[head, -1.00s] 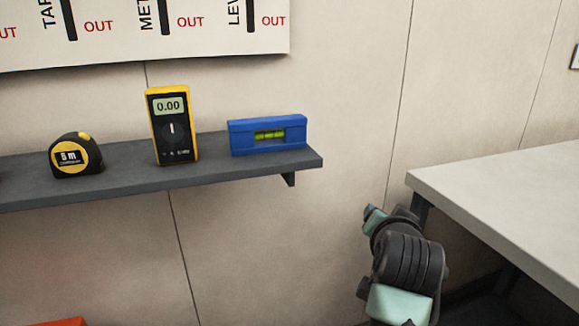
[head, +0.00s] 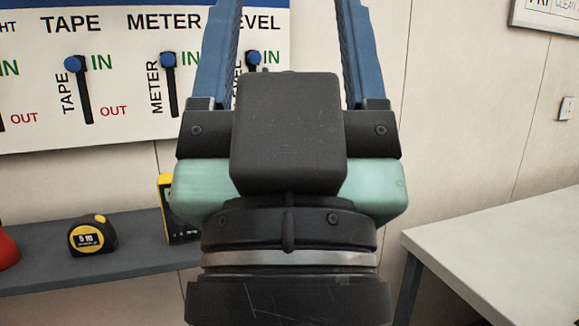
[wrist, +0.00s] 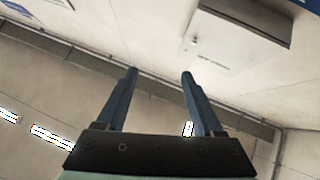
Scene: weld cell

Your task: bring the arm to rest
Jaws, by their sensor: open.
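My gripper (head: 287,20) stands large and upright in the middle of the head view, in front of the wall. Its two blue fingers are spread wide apart, with nothing between them, and their tips run out of the top of the picture. The wrist view also shows the open, empty gripper (wrist: 159,73), with bare wall and a ceiling-like surface beyond it. The lower part of my arm fills the bottom middle of the head view.
A grey shelf (head: 110,263) holds a tape measure (head: 92,235), a partly hidden yellow meter (head: 166,205) and a red object (head: 7,250). A slider board (head: 40,135) hangs above. A pale table (head: 500,255) stands right, its visible top clear.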

